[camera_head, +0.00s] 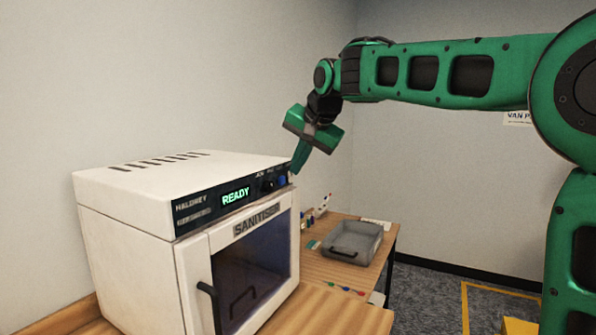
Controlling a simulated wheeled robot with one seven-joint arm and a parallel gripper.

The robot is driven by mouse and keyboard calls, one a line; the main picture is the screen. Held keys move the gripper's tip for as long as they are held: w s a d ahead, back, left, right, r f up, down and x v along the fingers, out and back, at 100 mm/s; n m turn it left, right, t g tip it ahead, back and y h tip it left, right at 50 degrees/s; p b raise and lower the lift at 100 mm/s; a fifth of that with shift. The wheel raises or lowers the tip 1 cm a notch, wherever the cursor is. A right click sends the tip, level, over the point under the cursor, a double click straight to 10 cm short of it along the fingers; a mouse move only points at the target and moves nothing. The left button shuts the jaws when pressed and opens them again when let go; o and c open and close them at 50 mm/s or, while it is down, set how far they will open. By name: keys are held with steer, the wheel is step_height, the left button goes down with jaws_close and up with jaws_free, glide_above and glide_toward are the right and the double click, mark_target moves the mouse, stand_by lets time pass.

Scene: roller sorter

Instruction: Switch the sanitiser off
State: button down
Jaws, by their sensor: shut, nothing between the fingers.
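The sanitiser (130,215) is a white box with vents on top, standing on a wooden surface at the left. Its dark control strip shows a green "READY" display (236,196). Right of the display are a dark knob (269,184) and a blue button (282,181). Its windowed door (250,270) looks closed, with a black handle (210,305). My gripper (295,172) is shut and empty, pointing down and left. Its tip is at the right end of the control strip, close to the blue button; I cannot tell whether it touches anything.
A grey tray (372,230) stands on a wooden table behind the sanitiser, with small bottles (322,206) beside it. Small coloured items (345,289) lie in front. Grey floor with yellow markings (465,305) shows at the right. Walls stand behind.

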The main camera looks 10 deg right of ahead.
steer(key=d+v, duration=0.2)
steer(key=v, duration=0.9)
steer(key=shift+s+d+f, duration=0.2)
steer(key=shift+s+d, duration=0.1)
steer(key=shift+s, duration=0.05)
